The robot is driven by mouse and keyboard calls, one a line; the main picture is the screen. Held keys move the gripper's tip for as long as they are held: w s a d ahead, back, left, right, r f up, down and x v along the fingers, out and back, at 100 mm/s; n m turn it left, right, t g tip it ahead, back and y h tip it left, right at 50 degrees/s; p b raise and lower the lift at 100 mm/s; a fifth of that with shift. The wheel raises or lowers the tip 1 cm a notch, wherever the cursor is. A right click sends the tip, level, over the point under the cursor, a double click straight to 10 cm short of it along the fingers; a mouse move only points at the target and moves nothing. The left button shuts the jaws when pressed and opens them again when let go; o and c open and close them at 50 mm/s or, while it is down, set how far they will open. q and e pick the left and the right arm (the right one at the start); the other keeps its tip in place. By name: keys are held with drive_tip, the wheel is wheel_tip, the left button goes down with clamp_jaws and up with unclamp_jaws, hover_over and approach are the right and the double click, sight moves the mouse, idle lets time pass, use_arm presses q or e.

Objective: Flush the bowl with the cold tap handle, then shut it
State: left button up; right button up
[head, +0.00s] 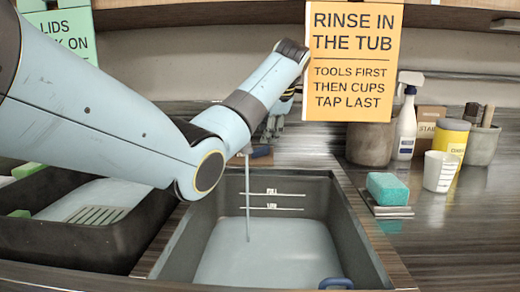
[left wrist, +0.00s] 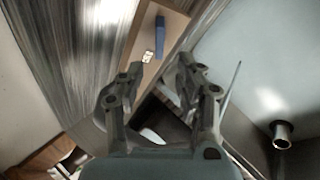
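The grey sink bowl (head: 358,232) has two white level lines on its back wall and a pale bottom; I cannot tell water from bare floor there. A thin grey stream or rod (head: 248,205) hangs down into it from below my left arm. My left gripper (head: 276,128) is behind the bowl's back edge, partly hidden by my arm. In the left wrist view its fingers (left wrist: 160,68) are apart and empty. A blue bar (left wrist: 160,35), which looks like the cold tap handle, lies beyond the fingertips on a brown strip, apart from them. My right gripper is not in view.
An orange sign (head: 353,60) hangs above the back. A teal sponge (head: 387,188), white cup (head: 440,171), spray bottle (head: 406,125) and yellow tub (head: 452,138) stand at right. A black basin (head: 110,242) is at left. A blue loop (head: 336,283) shows at the bowl's front.

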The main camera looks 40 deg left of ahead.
sight(260, 149)
use_arm(q)
drive_tip(key=x, duration=0.8)
drive_tip(key=shift+a+f+b, duration=0.15)
drive_tip(key=shift+b, duration=0.25)
clamp_jaws()
